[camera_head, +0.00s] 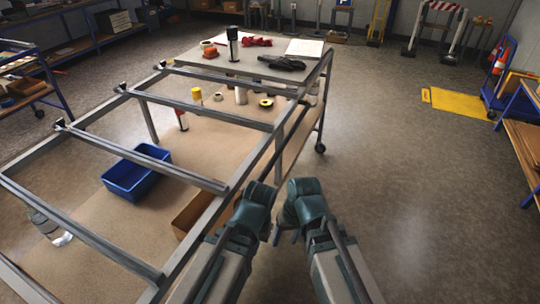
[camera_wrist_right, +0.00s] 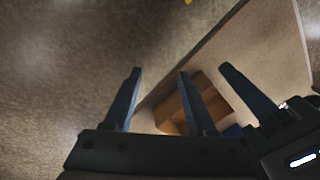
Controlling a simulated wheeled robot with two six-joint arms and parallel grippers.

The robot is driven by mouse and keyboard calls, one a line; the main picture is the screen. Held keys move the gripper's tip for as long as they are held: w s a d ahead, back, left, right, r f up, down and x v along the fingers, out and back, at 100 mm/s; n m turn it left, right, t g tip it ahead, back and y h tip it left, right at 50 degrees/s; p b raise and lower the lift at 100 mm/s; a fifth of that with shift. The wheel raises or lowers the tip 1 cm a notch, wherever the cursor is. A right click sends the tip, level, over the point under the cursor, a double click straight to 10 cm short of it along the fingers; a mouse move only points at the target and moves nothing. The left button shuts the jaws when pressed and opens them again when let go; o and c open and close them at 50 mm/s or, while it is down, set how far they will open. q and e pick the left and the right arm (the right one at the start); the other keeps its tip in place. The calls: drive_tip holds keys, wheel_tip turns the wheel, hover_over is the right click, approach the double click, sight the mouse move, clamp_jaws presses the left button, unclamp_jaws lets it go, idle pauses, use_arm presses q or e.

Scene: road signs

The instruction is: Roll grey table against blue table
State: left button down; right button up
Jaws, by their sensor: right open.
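The grey table (camera_head: 199,110) is a wheeled metal frame filling the left and middle of the head view. Its long right rail runs close beside my arms. My right gripper (camera_head: 285,236) is small and partly covered by its arm, just right of that rail. In the right wrist view my right gripper (camera_wrist_right: 159,72) is open, with nothing between its fingers. A single finger of my left gripper (camera_wrist_right: 250,90) shows beside it; its jaw opening is hidden. Blue-framed tables stand at the left edge (camera_head: 58,88) and right edge (camera_head: 511,106).
A blue bin (camera_head: 136,176) and a brown box (camera_head: 190,214) sit on the grey table's lower shelf. Tools and papers lie on its far top. A yellow platform (camera_head: 462,104) lies at right. The floor between the grey table and the right side is clear.

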drive_tip(key=w+a+f+m+t+y+b, duration=0.25)
drive_tip(key=w+y+b, duration=0.2)
drive_tip(key=w, duration=0.35)
drive_tip(key=m+t+y+b, duration=0.5)
drive_tip(key=m+t, duration=0.4)
approach(276, 155)
use_arm(q)
wheel_tip(276, 155, down, 14)
drive_tip(key=b, duration=0.3)
use_arm(e)
drive_tip(key=shift+n, duration=0.25)
drive_tip(key=x, duration=0.7)
drive_tip(key=f+x, duration=0.1)
drive_tip(key=x, duration=0.3)
drive_tip(key=shift+w+d, duration=0.15)
drive_tip(key=shift+d, duration=0.1)
clamp_jaws()
